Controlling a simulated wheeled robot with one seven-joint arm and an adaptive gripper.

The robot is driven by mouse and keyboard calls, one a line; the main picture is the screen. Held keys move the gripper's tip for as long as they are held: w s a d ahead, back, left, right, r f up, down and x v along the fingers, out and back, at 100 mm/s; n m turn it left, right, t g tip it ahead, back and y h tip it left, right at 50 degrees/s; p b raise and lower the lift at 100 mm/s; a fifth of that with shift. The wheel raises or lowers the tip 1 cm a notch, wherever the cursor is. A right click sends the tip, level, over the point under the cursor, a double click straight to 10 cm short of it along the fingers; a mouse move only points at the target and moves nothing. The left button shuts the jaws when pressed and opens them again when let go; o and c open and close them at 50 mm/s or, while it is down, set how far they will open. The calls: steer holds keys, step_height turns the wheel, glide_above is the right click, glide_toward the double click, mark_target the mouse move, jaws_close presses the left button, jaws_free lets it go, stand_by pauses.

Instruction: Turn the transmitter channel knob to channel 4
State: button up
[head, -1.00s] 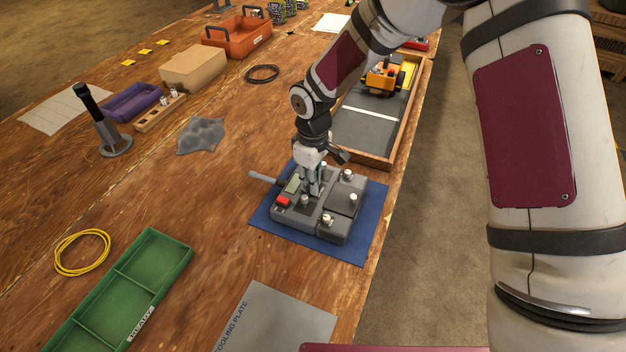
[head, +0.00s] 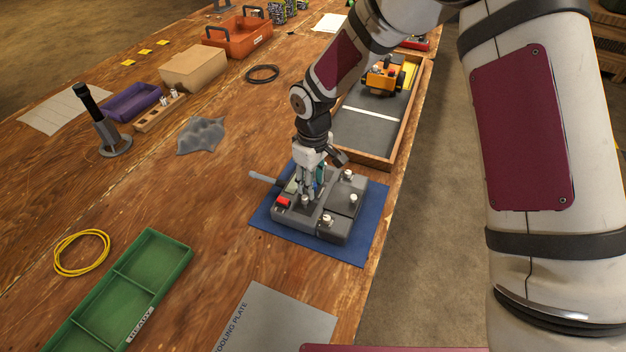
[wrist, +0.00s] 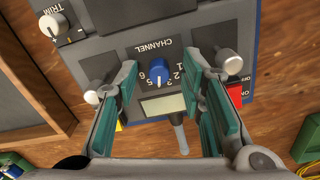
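The transmitter (head: 335,216) is a dark grey box lying on a blue mat (head: 368,235) on the wooden bench. In the wrist view its blue channel knob (wrist: 158,72) sits under the CHANNEL label, with numbers around its lower side. A white mark on the knob points down toward the numbers near 5; the exact setting is hard to tell. My gripper (wrist: 162,88) is open, its two green-padded fingers standing on either side of the knob with gaps. In the head view my gripper (head: 308,194) is over the transmitter's left part and hides the knob.
White-topped sticks and knobs (wrist: 229,62) stand beside the fingers, with a red switch (wrist: 235,93) close by. A TRIM knob (wrist: 53,26) is farther off. A wooden tray (head: 364,160) with an orange vehicle lies behind the transmitter.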

steer(key=shift+r, duration=0.1)
step_height(320, 180, up, 12)
stand_by(0.5)
stand_by(0.4)
